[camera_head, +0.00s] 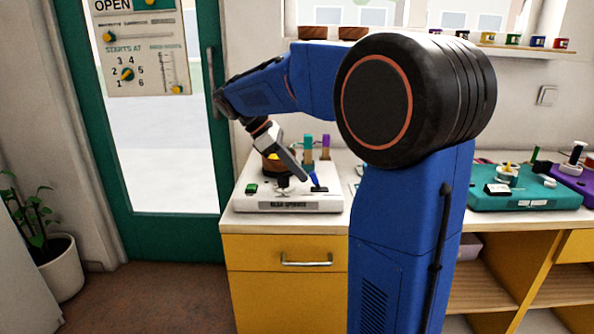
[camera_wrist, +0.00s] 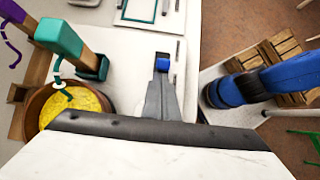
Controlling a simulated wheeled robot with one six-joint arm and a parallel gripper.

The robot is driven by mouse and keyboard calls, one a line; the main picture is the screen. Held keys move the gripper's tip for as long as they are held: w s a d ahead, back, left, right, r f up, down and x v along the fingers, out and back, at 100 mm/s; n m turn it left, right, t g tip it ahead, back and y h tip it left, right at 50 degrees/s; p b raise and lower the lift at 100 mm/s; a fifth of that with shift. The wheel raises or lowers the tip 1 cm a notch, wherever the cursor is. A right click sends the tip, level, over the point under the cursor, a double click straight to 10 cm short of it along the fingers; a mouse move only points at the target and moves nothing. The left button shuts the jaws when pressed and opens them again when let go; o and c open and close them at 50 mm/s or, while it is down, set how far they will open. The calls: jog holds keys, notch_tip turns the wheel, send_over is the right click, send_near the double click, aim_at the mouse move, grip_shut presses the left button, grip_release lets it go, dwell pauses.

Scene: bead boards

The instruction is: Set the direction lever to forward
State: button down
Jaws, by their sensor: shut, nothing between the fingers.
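The white machine (camera_head: 285,204) with a "BEAD SPINNER" label stands on the counter. Its blue-handled lever (camera_head: 315,180) rises from a dark base on the right of its top, tilted with its upper end to the left. The lever's blue end also shows in the wrist view (camera_wrist: 162,63). My gripper (camera_head: 302,176) is shut and empty, pointing down just left of the lever. In the wrist view the closed fingers (camera_wrist: 162,85) end right by the blue end; I cannot tell whether they touch. Lettering by the lever is not readable.
A brown bowl of yellow beads (camera_wrist: 78,104) sits left of my fingers, near a teal-topped post (camera_wrist: 58,38) and a purple-topped one (camera_wrist: 12,12). A green button (camera_head: 252,188) is at the machine's left. A teal board (camera_head: 530,199) lies farther right on the counter.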

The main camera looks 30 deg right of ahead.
aim_at(314, 171)
jog(key=shift+s+d+r+y, duration=0.15)
jog(key=shift+r+y, duration=0.05)
jog(key=shift+y, duration=0.2)
jog(key=shift+t, duration=0.3)
jog(key=shift+s+d+r+t+y, duration=0.45)
jog(key=shift+d+r+t+y, duration=0.2)
jog(key=shift+y, duration=0.35)
jog(key=d+t+y, duration=0.1)
jog(key=s+d+t+y, duration=0.1)
jog(key=y, duration=0.1)
jog(key=shift+s+r, duration=0.15)
jog(key=shift+r, duration=0.2)
jog(key=shift+a, duration=0.15)
jog(key=shift+r, duration=0.15)
jog(key=shift+r, duration=0.6)
